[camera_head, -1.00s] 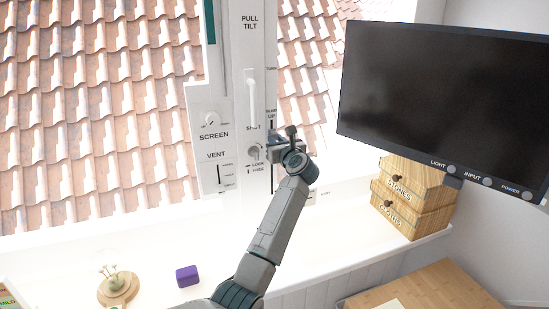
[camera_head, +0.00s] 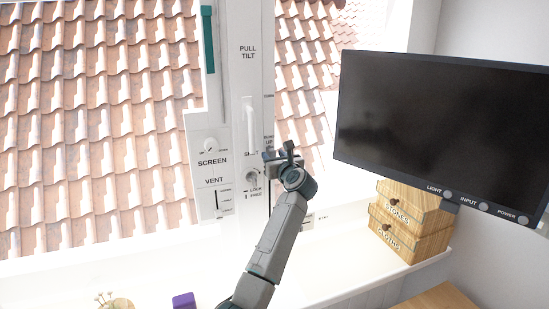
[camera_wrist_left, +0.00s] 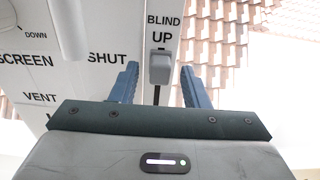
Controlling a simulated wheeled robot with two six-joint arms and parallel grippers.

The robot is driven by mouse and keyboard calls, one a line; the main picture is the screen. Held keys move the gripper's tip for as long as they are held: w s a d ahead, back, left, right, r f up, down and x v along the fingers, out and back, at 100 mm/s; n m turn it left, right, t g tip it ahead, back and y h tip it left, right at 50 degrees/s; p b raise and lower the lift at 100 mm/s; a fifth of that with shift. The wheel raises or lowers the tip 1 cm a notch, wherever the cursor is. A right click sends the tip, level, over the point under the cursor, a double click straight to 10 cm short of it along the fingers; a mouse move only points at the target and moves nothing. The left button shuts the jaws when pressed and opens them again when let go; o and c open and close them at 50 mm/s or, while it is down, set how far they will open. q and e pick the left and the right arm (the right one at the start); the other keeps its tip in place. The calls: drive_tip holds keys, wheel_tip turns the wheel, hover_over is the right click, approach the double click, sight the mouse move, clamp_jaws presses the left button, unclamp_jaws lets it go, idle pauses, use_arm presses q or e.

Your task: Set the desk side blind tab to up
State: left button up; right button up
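The blind tab (camera_wrist_left: 160,68) is a small grey block on a dark vertical slot, just below the BLIND UP label in the left wrist view. My left gripper (camera_wrist_left: 158,73) is open, with one blue-grey finger on each side of the tab and a visible gap at both sides. In the head view my left gripper (camera_head: 279,157) is at the window post, just below the BLIND UP lettering, and hides the tab there. My right gripper is in neither view.
The white window post (camera_head: 249,85) carries a pull handle (camera_head: 249,125), a lock knob (camera_head: 252,178) and a screen knob (camera_head: 209,146), close left of my gripper. A monitor (camera_head: 440,135) and wooden drawers (camera_head: 410,228) stand at right. A purple box (camera_head: 184,301) sits below.

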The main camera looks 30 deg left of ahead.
use_arm(q)
drive_tip(key=shift+f, duration=0.1)
drive_tip(key=shift+s+d+f, duration=0.1)
drive_tip(key=shift+d, duration=0.1)
drive_tip(key=b+v, duration=0.4)
drive_tip(key=v, duration=0.6)
drive_tip(key=shift+s+r, duration=0.2)
drive_tip(key=shift+s, duration=0.05)
